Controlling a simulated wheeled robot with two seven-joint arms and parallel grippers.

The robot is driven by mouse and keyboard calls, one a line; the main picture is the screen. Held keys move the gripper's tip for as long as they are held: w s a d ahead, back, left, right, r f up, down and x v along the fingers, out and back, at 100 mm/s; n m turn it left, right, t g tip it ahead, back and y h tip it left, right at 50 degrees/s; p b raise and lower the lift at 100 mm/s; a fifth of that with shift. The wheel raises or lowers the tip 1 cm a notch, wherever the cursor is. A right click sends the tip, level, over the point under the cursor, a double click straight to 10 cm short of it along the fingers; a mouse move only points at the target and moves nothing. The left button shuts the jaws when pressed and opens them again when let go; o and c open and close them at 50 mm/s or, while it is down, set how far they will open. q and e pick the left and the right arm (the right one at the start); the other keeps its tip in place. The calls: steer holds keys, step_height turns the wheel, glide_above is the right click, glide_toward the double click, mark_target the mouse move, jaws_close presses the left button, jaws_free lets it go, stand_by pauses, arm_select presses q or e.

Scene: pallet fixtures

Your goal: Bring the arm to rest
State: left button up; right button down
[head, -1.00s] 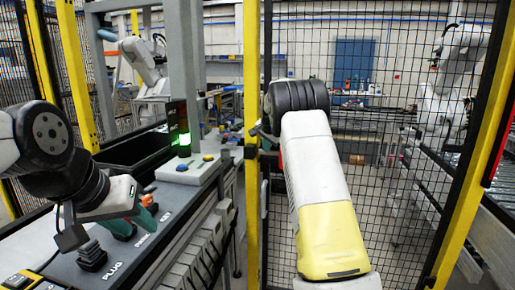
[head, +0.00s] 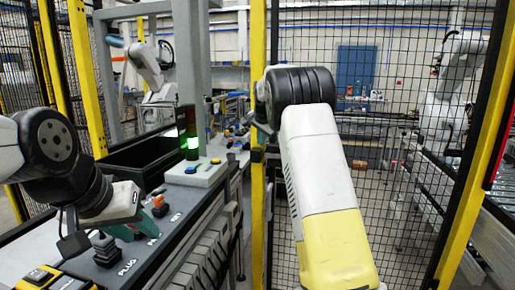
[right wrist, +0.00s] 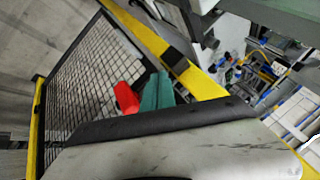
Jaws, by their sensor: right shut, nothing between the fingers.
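My right arm (head: 312,155) stands in front of the mesh fence in the head view, its forearm rising to a dark wrist joint. Its gripper is hidden behind the arm there. In the right wrist view the right gripper (right wrist: 142,94) shows a red and a teal finger close together, shut and empty. My left arm reaches in from the left of the head view. Its gripper (head: 122,232) hangs low over the console, with teal finger parts partly hidden by its own body. I cannot tell whether it is open or holds anything.
The console (head: 185,215) carries a dark connector (head: 105,250) near the PLUG label and an orange-topped part (head: 160,206). A black bin (head: 145,160) and a green-lit stack light (head: 190,135) stand behind. A yellow post (head: 257,205) and mesh fence (head: 400,190) stand close to my right arm.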

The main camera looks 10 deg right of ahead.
steer(key=s+r+n+y, duration=0.1)
steer(key=s+r+n, duration=0.15)
steer(key=s, duration=1.05)
steer(key=s+r+n+y, duration=0.2)
steer(key=s+r, duration=0.2)
steer(key=s, duration=0.9)
steer(key=s+a+f+n, duration=0.2)
steer(key=s+f+n, duration=0.1)
steer(key=s, duration=0.8)
steer(key=s+a+f+n+g, duration=0.1)
steer(key=s+a+f+n, duration=0.1)
steer(key=s, duration=1)
step_height(320, 180, down, 3)
steer(key=shift+s+r+n, duration=0.1)
steer(key=shift+s+n, duration=0.15)
steer(key=shift+n, duration=0.3)
steer(key=shift+w, duration=0.1)
